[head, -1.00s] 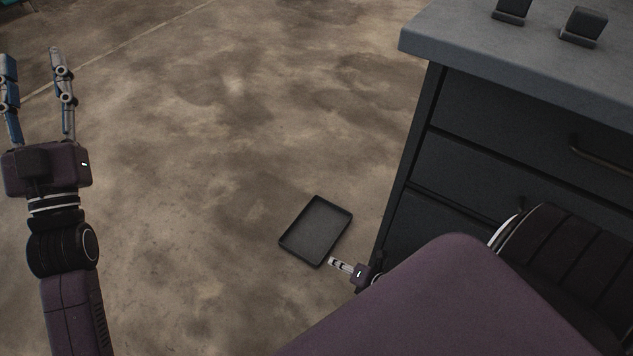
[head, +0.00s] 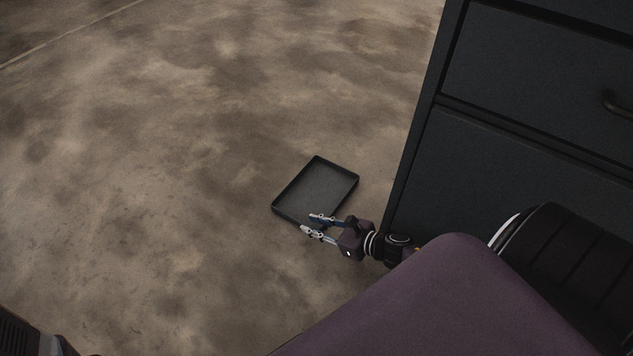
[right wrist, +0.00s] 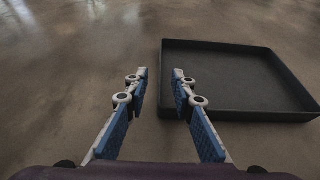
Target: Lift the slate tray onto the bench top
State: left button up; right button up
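The slate tray (head: 316,184) is a dark, shallow, empty rectangular tray lying flat on the floor in the head view. Whether a finger touches the rim I cannot tell. My left gripper is out of view; only a bit of that arm shows at the lower left. The bench top is out of view.
The dark bench front with drawers (head: 520,130) stands to the right, its side edge close to my right arm. A drawer handle (head: 615,105) shows at the far right. The concrete floor (head: 150,180) left of the tray is clear.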

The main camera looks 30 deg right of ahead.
aim_at(297, 221)
jog(key=shift+b+x, duration=0.45)
jog(key=shift+x, duration=0.6)
jog(key=b+x, duration=0.1)
jog(key=x, duration=0.1)
jog(key=b+x, duration=0.2)
jog(key=shift+w+f, duration=0.25)
jog(key=shift+f, duration=0.1)
grip_shut()
jog(key=shift+r, duration=0.1)
